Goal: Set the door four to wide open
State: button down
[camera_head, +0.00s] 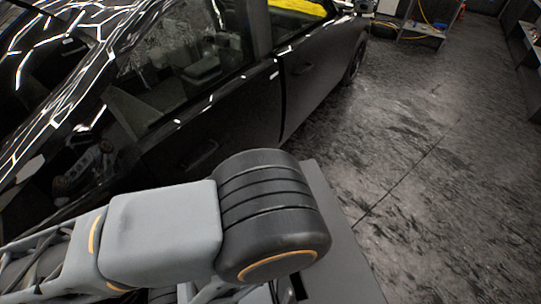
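A glossy black car stands along the left and top of the head view. Its nearer door (235,115) has a window above it and a handle low on its panel. A second side panel, which looks like another door (312,75), lies beyond it with its own handle. A dark upright gap runs between the two; I cannot tell whether either door is slightly ajar. No label shows which one is door four. My grey and black arm crosses the lower left, in front of the near door. My gripper is not in this view.
The dark, scuffed floor (430,150) right of the car is clear. A low stand (422,32) with a yellow hose is at the back. Shelving (530,45) lines the right edge. Something yellow (298,6) shows at the car's far window.

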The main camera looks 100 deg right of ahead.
aim_at(241, 112)
jog(key=z, duration=3.25)
